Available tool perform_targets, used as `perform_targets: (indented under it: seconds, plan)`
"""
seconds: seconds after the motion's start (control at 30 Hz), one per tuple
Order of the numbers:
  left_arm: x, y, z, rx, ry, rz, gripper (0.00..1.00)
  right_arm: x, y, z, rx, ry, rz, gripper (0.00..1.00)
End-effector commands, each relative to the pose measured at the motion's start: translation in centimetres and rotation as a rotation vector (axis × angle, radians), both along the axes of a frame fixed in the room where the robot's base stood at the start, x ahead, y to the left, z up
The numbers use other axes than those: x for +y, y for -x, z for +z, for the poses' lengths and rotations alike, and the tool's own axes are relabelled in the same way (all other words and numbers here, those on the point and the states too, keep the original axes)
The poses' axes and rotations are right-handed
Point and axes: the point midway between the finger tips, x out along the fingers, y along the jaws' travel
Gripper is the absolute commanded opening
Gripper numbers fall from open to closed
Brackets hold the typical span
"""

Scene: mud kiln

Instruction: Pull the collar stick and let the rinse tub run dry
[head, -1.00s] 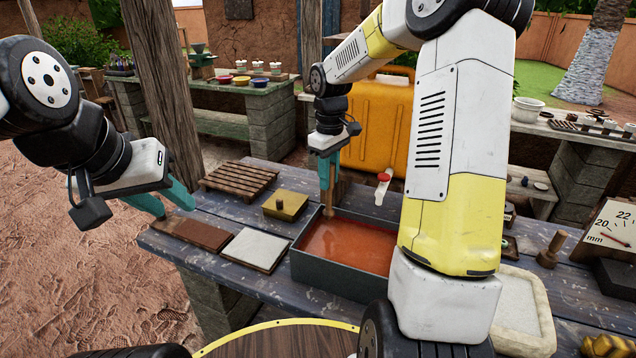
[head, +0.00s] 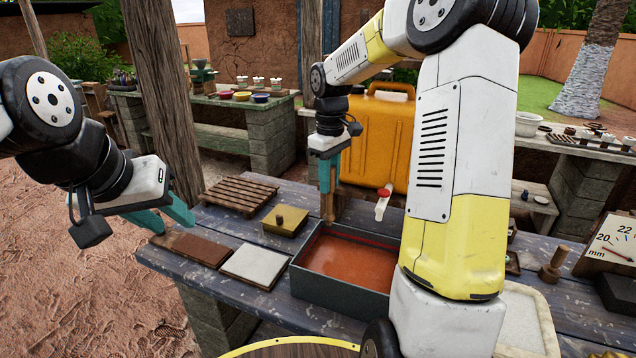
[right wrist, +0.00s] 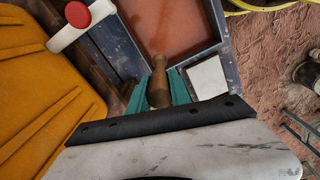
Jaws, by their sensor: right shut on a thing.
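The rinse tub (head: 340,298) is a dark grey rectangular box on the table, holding red-brown liquid (head: 350,263). A dark red band shows on its far inner wall above the liquid. The brown wooden collar stick (head: 328,208) is upright at the tub's far left corner; it also shows in the right wrist view (right wrist: 158,88). My right gripper (head: 328,190) is shut on the stick from above. The stick's lower end and the tub's drain cannot be made out. My left gripper (head: 172,220) is open and empty above the table's left end.
An orange canister (head: 375,145) with a red-capped white tap (head: 383,204) stands behind the tub. A brass-coloured block (head: 285,221), slatted rack (head: 240,194), white tile (head: 255,263) and brown board (head: 203,249) lie left.

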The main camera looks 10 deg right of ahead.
Motion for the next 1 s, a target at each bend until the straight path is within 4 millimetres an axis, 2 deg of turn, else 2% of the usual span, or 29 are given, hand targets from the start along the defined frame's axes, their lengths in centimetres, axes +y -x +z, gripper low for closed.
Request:
perform_targets:
  seconds: [1.0]
  plan:
    - [0.0, 0.0, 0.0, 0.000, 0.000, 0.000, 0.36, 0.0, -0.1, 8.2, -0.003, -0.001, -0.001, 0.00]
